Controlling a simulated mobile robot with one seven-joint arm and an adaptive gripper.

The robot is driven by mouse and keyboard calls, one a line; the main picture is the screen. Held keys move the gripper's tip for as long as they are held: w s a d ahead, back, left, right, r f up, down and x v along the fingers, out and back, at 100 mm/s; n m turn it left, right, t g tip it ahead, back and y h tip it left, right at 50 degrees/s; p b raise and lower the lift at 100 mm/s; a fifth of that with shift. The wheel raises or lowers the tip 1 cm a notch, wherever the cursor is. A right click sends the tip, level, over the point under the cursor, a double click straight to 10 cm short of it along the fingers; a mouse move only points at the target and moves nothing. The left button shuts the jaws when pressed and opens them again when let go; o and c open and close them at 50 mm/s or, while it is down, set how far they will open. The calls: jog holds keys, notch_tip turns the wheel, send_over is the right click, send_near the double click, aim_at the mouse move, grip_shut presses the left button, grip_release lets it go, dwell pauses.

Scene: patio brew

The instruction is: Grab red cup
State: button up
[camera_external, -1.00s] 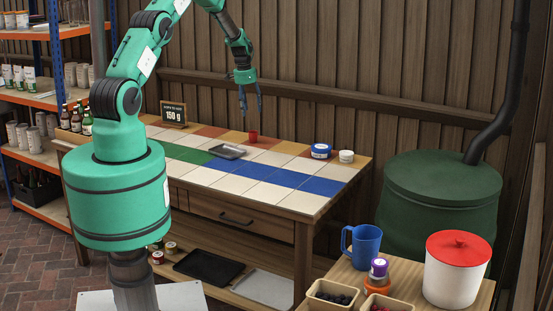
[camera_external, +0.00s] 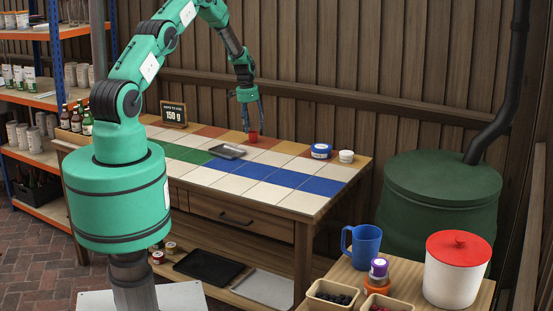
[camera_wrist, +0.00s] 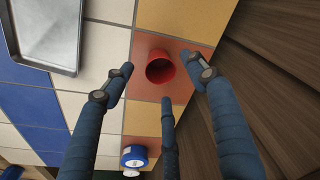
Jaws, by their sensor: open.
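The small red cup (camera_external: 253,136) stands on the tiled table top (camera_external: 190,172) near its back edge. In the wrist view the red cup (camera_wrist: 160,68) sits on an orange-brown tile, its round opening showing. My gripper (camera_external: 254,122) hangs pointing down just above the cup in the external view. In the wrist view my gripper (camera_wrist: 166,82) has its dark blue fingers spread apart, with the cup between and a little beyond the tips. The fingers hold nothing. The exact gap between fingertips and cup is hard to tell.
A metal tray (camera_external: 227,151) lies left of the cup. A blue-and-white tub (camera_external: 321,151) and a small white tub (camera_external: 346,156) stand to the right. A sign (camera_external: 173,114) and several bottles (camera_external: 80,118) stand at the left. The wooden wall (camera_external: 330,70) is close behind.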

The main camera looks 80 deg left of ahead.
aim_at(253, 135)
jog(key=shift+f, duration=0.1)
jog(key=shift+w+f+b, duration=0.15)
jog(key=shift+f, duration=1.1)
jog(key=shift+w+f+b, duration=0.1)
jog(key=shift+f+b, duration=0.05)
jog(key=shift+f, duration=1.1)
jog(key=c, duration=0.9)
